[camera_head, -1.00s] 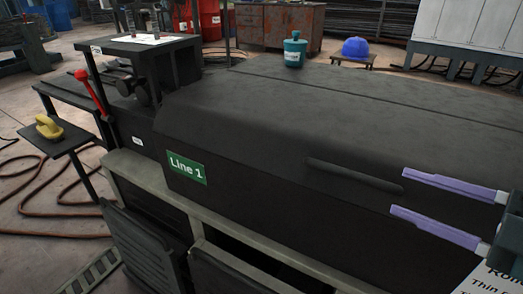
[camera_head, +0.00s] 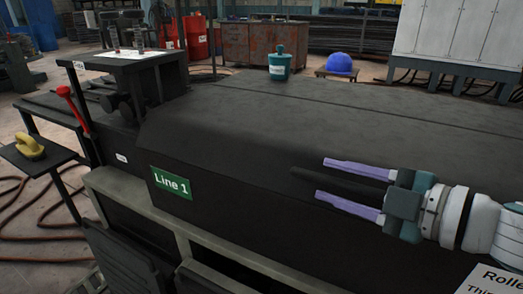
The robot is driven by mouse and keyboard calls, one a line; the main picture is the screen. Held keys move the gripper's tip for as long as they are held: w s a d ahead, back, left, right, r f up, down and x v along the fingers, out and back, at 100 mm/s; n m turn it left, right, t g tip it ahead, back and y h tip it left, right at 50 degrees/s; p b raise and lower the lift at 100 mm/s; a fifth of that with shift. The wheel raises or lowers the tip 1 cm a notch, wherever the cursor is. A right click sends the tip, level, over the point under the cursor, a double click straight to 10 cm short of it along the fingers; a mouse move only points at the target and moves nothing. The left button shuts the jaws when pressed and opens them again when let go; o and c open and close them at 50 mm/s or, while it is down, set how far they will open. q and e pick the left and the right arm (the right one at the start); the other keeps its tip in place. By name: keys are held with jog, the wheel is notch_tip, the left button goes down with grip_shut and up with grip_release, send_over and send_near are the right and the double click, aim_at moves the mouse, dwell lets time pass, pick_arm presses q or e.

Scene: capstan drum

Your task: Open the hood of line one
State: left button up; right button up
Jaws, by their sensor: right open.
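The hood (camera_head: 240,120) of line one is a long dark grey cover with a green "Line 1" label (camera_head: 171,183) on its front face. It lies closed. Its dark bar handle (camera_head: 308,174) runs along the front face. My right gripper (camera_head: 335,180) is open, with its two purple fingers pointing left, one above and one below the handle in the picture. The gripper hides the right part of the handle. I cannot tell whether the fingers touch it. My left gripper is not in view.
A teal canister (camera_head: 280,66) stands on top of the hood near its back edge. A red-knobbed lever (camera_head: 73,108) and a small black table (camera_head: 38,158) with a yellow object are at the left. A white sign (camera_head: 492,282) sits at the lower right. A blue helmet (camera_head: 340,64) lies behind.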

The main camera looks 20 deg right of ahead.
grip_shut()
dwell(1.4)
